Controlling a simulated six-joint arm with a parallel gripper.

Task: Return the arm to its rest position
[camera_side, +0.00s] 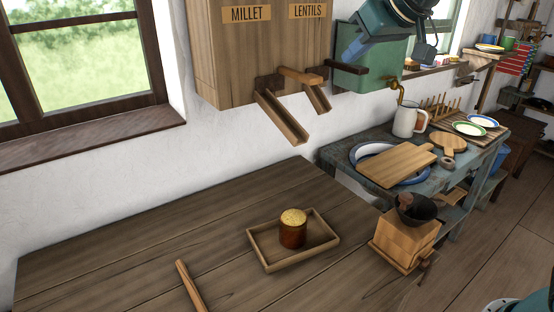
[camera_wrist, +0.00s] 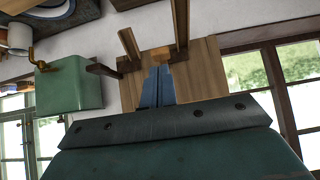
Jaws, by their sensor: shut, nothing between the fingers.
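My gripper (camera_side: 350,54) is at the top of the side view, in front of the green tank and just right of the wooden dispenser. Its blue fingers point down and to the left. In the wrist view the fingers (camera_wrist: 157,84) lie together, shut and empty, with the wooden dispenser (camera_wrist: 207,70) behind them. The fingers look clear of the dispenser, though the exact gap cannot be told. A brown cup (camera_side: 292,232) filled to the top with yellow grain stands upright in a shallow wooden tray (camera_side: 262,262) on the table.
The dispenser (camera_side: 235,60) labelled MILLET and LENTILS has two chutes jutting out. The green tank (camera_side: 352,82) has a brass tap. A wooden grinder (camera_side: 405,240) stands at the table's right edge. A pitcher (camera_side: 406,121) and cutting board (camera_side: 395,165) sit on the side bench. The table's left is mostly clear.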

